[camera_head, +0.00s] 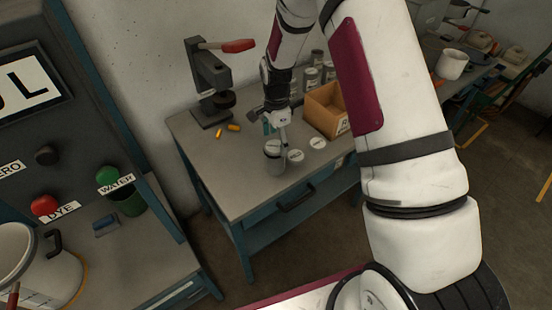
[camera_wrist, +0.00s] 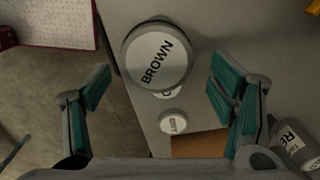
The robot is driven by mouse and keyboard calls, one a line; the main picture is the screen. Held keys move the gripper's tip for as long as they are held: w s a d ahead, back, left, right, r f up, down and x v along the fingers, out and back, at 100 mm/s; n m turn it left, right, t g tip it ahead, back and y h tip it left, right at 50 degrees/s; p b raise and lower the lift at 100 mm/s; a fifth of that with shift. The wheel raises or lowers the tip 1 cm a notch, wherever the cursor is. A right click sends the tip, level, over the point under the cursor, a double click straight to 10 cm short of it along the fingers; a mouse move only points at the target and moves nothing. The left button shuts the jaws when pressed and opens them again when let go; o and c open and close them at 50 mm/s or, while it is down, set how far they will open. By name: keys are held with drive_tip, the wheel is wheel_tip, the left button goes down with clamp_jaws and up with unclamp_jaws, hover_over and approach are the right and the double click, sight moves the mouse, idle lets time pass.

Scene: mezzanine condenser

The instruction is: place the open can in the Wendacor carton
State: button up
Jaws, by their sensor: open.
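A grey can (camera_head: 274,160) stands on the grey-topped table, with my gripper (camera_head: 274,128) just above it. In the wrist view, the round top marked BROWN (camera_wrist: 160,58) lies between and slightly beyond the spread fingers of my gripper (camera_wrist: 158,82). The fingers are open and hold nothing. Part of the carton also shows in the wrist view (camera_wrist: 198,145), partly hidden by my gripper.
Two white discs (camera_head: 296,156) (camera_head: 318,142) lie right of the can. Several labelled cans (camera_head: 312,76) stand behind the carton. A press with a red handle (camera_head: 210,85) and small orange pieces (camera_head: 233,128) are at left. The table's front edge is close to the can.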

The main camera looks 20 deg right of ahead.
sight(276, 160)
drive_tip(key=f, duration=0.2)
drive_tip(key=f+p, duration=0.1)
drive_tip(key=f, duration=0.2)
drive_tip(key=shift+s+a+f, duration=0.2)
drive_tip(key=shift+a+f, duration=0.05)
drive_tip(key=shift+f, duration=0.05)
drive_tip(key=shift+w+f, duration=0.1)
drive_tip(key=shift+f, duration=0.6)
drive_tip(key=shift+c, duration=0.2)
drive_tip(key=c, duration=1.6)
drive_tip(key=shift+c, duration=0.2)
drive_tip(key=shift+r, duration=0.15)
